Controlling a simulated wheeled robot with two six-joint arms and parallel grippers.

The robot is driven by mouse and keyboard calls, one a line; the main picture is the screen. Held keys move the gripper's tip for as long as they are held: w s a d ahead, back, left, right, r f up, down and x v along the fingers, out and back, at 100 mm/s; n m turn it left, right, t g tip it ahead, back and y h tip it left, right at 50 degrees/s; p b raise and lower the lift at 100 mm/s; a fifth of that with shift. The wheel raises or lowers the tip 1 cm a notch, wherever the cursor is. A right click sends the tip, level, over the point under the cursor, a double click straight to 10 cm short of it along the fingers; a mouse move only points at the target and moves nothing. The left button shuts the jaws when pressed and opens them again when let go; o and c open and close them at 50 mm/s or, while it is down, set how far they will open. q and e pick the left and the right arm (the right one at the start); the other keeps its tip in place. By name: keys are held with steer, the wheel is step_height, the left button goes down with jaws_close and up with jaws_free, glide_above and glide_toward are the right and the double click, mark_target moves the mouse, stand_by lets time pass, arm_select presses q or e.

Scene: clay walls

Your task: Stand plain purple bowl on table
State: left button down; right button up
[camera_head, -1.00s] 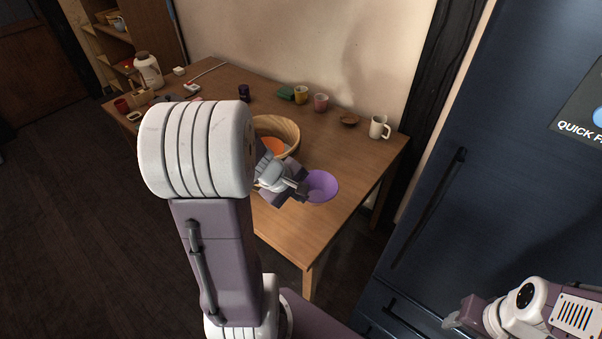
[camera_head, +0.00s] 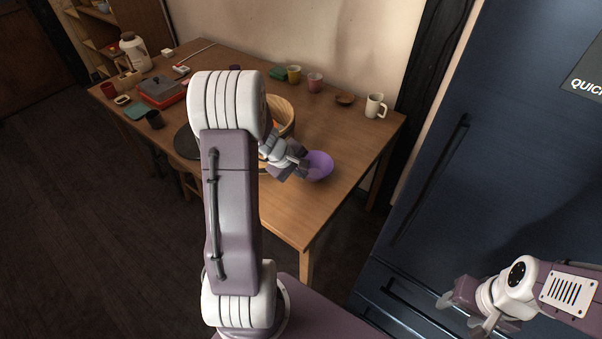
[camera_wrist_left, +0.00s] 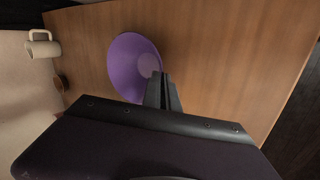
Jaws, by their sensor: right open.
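The plain purple bowl (camera_head: 319,166) is at the right part of the wooden table (camera_head: 310,205), and I cannot tell whether it touches the top. In the left wrist view the bowl (camera_wrist_left: 128,68) shows a lighter round patch near its lower right side. My left gripper (camera_head: 304,162) is at the bowl's left side. In the left wrist view its fingers (camera_wrist_left: 161,88) are close together at the bowl's edge and look shut on its rim. My right gripper (camera_head: 461,313) is open and empty at lower right, away from the table.
A wooden basket (camera_head: 283,115) stands left of the bowl, partly hidden by my left arm. The table's front right is clear. A dark blue fridge (camera_head: 470,170) stands at right.

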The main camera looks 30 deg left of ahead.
arm_select(q)
steer(key=shift+f+b, duration=0.2)
steer(key=shift+b, duration=0.1)
steer(key=c, duration=1.6)
jaws_free()
steer(key=shift+c, duration=0.2)
steer(key=shift+r, duration=0.1)
steer(key=shift+r+p, duration=0.2)
steer(key=shift+p, duration=0.15)
steer(key=p+v, duration=0.4)
steer(key=v, duration=0.7)
steer(key=s+d+f+m+g, duration=0.1)
steer(key=s+d+m+g, duration=0.1)
steer(key=s+d+m, duration=0.3)
steer(key=s+d+f+m+g+y, duration=0.1)
steer(key=s+d+f+m+g, duration=0.1)
steer(key=s+d+m, duration=0.3)
steer(key=d+m, duration=0.4)
steer(key=d, duration=0.2)
steer(key=shift+s+f+m+g, duration=0.2)
steer(key=shift+s+m+g, duration=0.1)
steer(key=shift+s+m, duration=0.1)
